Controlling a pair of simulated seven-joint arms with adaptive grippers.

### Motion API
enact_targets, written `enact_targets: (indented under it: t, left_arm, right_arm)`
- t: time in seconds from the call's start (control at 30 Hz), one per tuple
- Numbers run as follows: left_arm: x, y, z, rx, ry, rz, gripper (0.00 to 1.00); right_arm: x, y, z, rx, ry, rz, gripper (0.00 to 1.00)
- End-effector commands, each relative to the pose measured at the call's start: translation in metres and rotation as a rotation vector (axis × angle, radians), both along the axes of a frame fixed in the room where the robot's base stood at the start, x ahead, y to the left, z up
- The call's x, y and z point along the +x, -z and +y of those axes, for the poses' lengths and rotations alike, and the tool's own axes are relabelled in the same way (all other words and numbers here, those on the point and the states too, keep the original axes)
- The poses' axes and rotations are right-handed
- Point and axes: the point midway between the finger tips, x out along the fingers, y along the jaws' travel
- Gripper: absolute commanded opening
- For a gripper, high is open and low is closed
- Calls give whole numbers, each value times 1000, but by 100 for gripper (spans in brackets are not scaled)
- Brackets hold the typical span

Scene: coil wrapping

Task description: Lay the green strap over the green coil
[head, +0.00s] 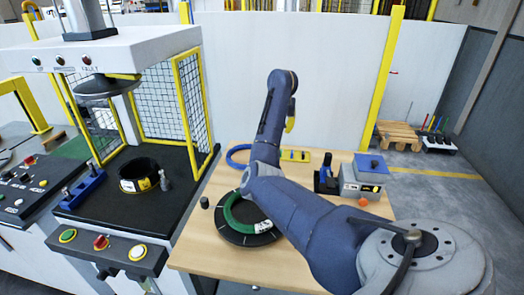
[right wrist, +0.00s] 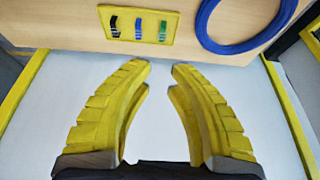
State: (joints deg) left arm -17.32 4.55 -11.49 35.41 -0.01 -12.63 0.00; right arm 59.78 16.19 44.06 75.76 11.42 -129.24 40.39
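The green coil (head: 231,219) lies flat on a round black stand (head: 222,233) on the wooden table. It bears a white label, and my right arm hides part of it. The green strap (right wrist: 163,31) lies in a yellow tray (right wrist: 168,15), beside a blue strap (right wrist: 138,28) and a black strap (right wrist: 114,27). In the head view the tray (head: 303,156) sits at the table's back, its straps too small to tell apart. My right gripper (right wrist: 161,67) is open and empty, apart from the tray; in the head view it shows small (head: 290,125). My left gripper is out of view.
A blue coil (head: 234,154) lies left of the tray; my arm partly covers it. A grey box with a blue top (head: 369,167) stands at the table's right. A caged press with a black coil (head: 137,178) stands left. A white wall (head: 330,70) rises behind the table.

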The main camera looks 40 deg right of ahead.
Motion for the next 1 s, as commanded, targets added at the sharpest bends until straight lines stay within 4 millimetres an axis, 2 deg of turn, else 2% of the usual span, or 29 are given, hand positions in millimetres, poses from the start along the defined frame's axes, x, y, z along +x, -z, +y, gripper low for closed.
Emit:
enact_targets:
  t: [0.17,0.63,0.8,1.0]
  left_arm:
    - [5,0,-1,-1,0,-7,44]
    - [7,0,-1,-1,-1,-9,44]
    - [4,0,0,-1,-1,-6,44]
    - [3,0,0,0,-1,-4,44]
  right_arm:
    - [2,16,-4,1,1,3,16]
    - [21,91,-29,0,0,3,16]
    - [26,106,-33,0,-1,0,16]
    - [27,112,-36,1,0,-2,16]
